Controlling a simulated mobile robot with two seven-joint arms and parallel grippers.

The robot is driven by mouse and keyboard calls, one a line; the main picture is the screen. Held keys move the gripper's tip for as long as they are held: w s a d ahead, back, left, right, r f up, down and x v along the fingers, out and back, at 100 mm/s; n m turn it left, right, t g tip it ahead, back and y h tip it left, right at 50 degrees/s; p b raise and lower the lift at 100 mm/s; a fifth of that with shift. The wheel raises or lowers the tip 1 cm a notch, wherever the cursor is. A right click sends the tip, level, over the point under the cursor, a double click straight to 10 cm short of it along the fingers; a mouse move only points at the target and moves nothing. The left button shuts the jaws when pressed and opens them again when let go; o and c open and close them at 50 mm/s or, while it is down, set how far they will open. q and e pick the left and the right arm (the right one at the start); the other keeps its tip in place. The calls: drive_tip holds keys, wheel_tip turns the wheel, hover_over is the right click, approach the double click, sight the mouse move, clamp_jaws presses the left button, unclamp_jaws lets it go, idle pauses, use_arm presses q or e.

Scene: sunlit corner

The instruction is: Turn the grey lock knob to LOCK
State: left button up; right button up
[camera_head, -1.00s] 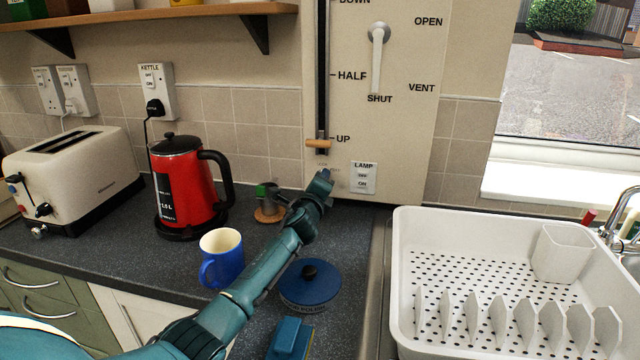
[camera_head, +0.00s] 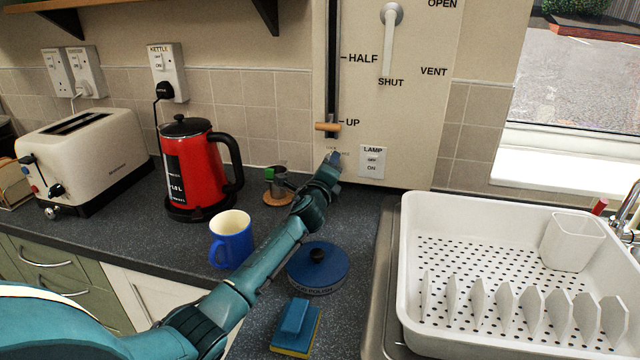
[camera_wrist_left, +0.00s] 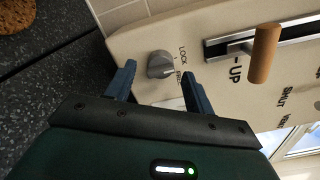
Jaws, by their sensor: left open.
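The grey lock knob (camera_wrist_left: 160,64) sits on the cream wall panel in the left wrist view, beside the LOCK and FREE labels. Its narrow edge seems to face the FREE label, but this is hard to tell. My left gripper (camera_wrist_left: 158,74) is open, with one blue finger on each side of the knob in that view. I cannot tell whether the fingers touch it. In the head view my left gripper (camera_head: 334,158) is at the panel's lower left corner and hides the knob. My right gripper is not in view.
Just above the gripper is a slider's wooden handle (camera_head: 327,127) at UP; the lamp switch (camera_head: 371,161) is to its right. A white dish rack (camera_head: 402,290) is right.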

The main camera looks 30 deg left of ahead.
use_arm(q)
drive_tip(key=v, duration=1.1)
drive_tip(key=shift+s, duration=0.4)
drive_tip(key=shift+f, duration=0.1)
